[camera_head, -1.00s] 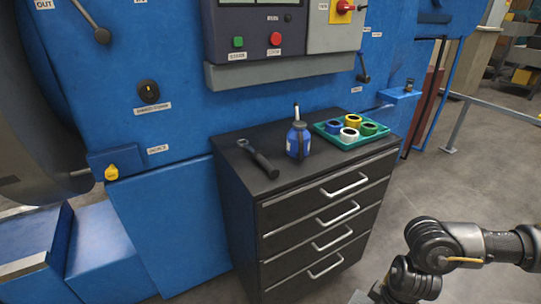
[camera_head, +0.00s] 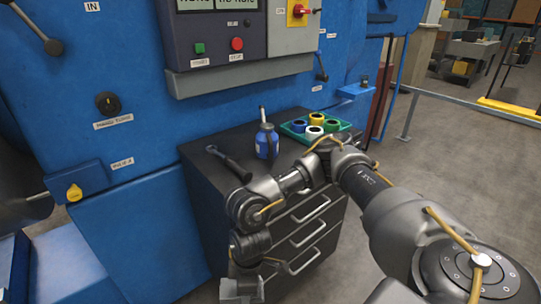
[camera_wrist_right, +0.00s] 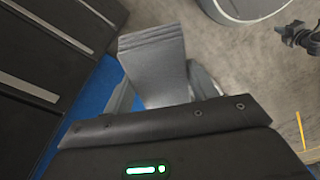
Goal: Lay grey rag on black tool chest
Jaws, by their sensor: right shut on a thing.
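The black tool chest (camera_head: 233,143) stands against the blue machine, with silver-handled drawers facing me. Its drawer fronts also show at the left of the right wrist view (camera_wrist_right: 45,75). The grey rag (camera_wrist_right: 155,65) is a folded, layered strip sticking out from my right gripper (camera_wrist_right: 160,92), which is shut on it. In the head view my right arm crosses in front of the chest and hangs down at its front. The right gripper is low at the bottom edge there, and the rag is not visible.
On the chest top are a dark wrench (camera_head: 229,162) at the left, a blue bottle (camera_head: 266,142) in the middle and a green tray (camera_head: 345,127) with several tape rolls at the back right. My arm hides the front right of the top.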

